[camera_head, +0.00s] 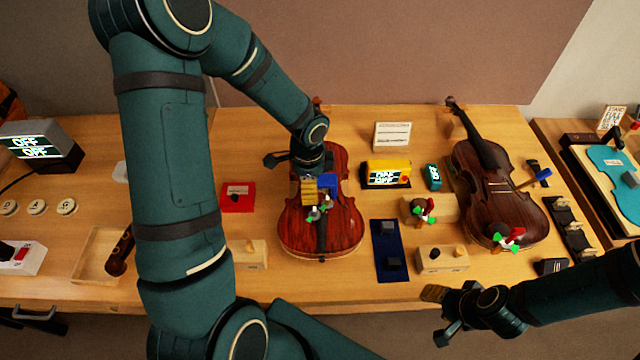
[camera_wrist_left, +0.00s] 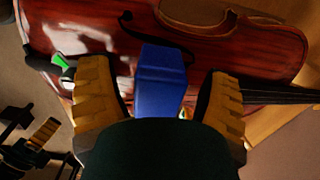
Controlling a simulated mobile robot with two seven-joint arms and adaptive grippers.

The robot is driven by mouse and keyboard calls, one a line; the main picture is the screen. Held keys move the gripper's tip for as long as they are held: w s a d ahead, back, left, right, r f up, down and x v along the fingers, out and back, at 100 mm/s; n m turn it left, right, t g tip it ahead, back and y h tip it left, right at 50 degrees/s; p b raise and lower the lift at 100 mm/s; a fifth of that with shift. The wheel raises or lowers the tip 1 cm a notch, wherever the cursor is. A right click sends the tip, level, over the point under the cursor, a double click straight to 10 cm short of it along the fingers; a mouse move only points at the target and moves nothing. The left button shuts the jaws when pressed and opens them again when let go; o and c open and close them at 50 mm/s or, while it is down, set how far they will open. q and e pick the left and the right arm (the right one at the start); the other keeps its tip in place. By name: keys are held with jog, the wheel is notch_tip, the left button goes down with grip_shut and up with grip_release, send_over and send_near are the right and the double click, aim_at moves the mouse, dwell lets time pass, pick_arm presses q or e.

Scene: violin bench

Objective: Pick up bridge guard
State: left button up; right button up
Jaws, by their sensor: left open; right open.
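A blue block, which looks like the bridge guard (camera_head: 327,182), sits over the middle of the reddish violin (camera_head: 290,233). My left gripper (camera_head: 318,190) is above this violin at the block. In the left wrist view, the blue block (camera_wrist_left: 162,72) stands between the two spread yellow finger pads of my left gripper (camera_wrist_left: 158,88), with a visible gap on each side. The block's lower end is hidden behind the dark gripper body. My right gripper (camera_head: 439,314) is open and empty in front of the bench's front edge.
A darker violin (camera_head: 525,215) lies at the right with a blue-ended stick on it. A yellow display box (camera_head: 386,170), a dark blue mat (camera_head: 380,268) and a red box (camera_head: 237,197) lie near the reddish violin. Small wooden blocks stand along the front.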

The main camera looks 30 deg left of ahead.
pick_arm(q)
jog(key=shift+f, duration=0.15)
jog(key=c, duration=1.1)
jog(key=shift+o, duration=0.2)
